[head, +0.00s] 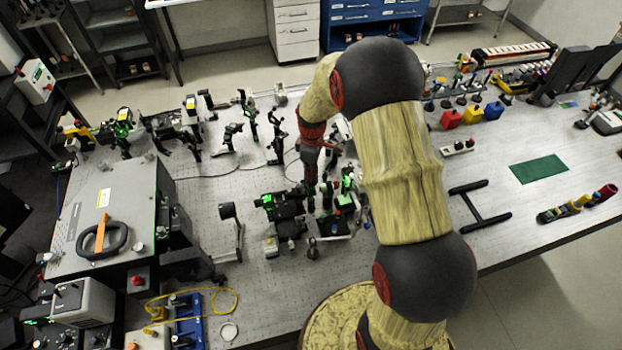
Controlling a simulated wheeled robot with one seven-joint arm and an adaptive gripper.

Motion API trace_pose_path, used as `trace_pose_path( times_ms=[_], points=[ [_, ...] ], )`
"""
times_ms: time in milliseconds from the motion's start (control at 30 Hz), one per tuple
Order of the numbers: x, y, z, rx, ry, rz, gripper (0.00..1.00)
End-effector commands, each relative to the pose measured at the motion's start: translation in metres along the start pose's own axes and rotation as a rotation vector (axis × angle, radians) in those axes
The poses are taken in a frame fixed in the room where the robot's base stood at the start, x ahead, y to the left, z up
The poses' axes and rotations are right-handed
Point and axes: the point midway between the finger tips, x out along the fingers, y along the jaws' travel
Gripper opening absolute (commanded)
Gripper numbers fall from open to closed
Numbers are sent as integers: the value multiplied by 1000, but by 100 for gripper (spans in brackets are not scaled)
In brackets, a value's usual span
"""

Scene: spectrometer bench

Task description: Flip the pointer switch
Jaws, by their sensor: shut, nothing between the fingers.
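My gripper (309,182) points down over the middle of the perforated bench, among the optics mounts. It is shut and small in the view, with nothing seen in it. The arm hides part of the bench to its right. I cannot single out the pointer switch for certain. A grey control box (82,302) with dark knobs stands at the lower left, far from my gripper. Its small controls are too small to read.
The optical bench (200,235) carries several black mounts with green-lit parts (285,207) close around my gripper. A large grey case (105,215) with a black handle fills the left side. A black H-shaped frame (478,207) and a green mat (538,169) lie on the right.

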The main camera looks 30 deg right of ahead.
Motion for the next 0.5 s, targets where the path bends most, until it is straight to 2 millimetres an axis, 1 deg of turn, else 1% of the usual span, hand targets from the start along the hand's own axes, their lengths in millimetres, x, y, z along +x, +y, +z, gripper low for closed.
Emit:
trace_pose_path(
  times_ms=[500],
  points=[
    [8, 0, 0, 0, 0, 0, 0]
  ],
)
